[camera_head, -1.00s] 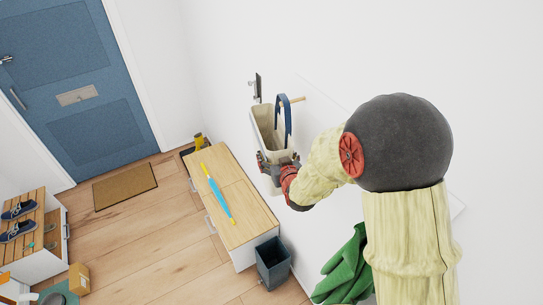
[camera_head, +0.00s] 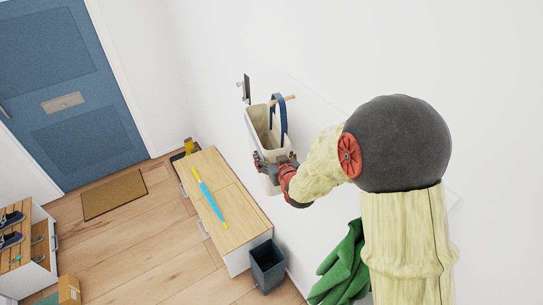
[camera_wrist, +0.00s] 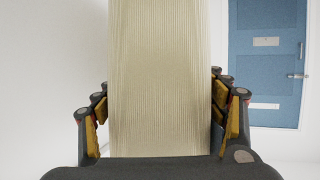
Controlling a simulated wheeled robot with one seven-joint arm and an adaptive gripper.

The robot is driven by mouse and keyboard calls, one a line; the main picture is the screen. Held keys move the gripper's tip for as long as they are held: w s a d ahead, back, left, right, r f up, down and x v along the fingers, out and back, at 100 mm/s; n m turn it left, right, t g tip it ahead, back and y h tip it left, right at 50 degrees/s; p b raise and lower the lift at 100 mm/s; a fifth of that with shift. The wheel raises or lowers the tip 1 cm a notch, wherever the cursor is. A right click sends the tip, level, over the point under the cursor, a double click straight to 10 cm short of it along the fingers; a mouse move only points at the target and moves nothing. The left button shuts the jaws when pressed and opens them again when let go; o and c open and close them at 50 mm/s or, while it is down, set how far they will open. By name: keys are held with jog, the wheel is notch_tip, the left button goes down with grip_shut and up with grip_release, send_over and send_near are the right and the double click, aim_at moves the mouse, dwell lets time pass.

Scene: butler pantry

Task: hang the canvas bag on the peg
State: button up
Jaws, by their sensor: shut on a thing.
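The canvas bag (camera_head: 256,130) is cream with a dark blue handle (camera_head: 284,120). It is upright and open-topped beside the white wall. The wooden peg (camera_head: 291,98) shows just right of the handle's upper part; I cannot tell whether it passes through the loop or lies behind it. My gripper (camera_head: 272,164) is shut on the lower part of the bag. In the wrist view, the bag (camera_wrist: 160,80) fills the middle between the fingers of my gripper (camera_wrist: 162,115). The peg and handle are not visible there.
A metal wall fitting with a dark item (camera_head: 245,88) is left of the bag. A wooden-topped cabinet (camera_head: 235,215) with a blue-yellow stick (camera_head: 210,197) stands below. A blue door (camera_head: 75,100) stands left.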

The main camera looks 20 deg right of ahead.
jog(key=shift+r, duration=0.1)
dwell(0.3)
jog(key=o, duration=1.5)
jog(key=v, duration=1.2)
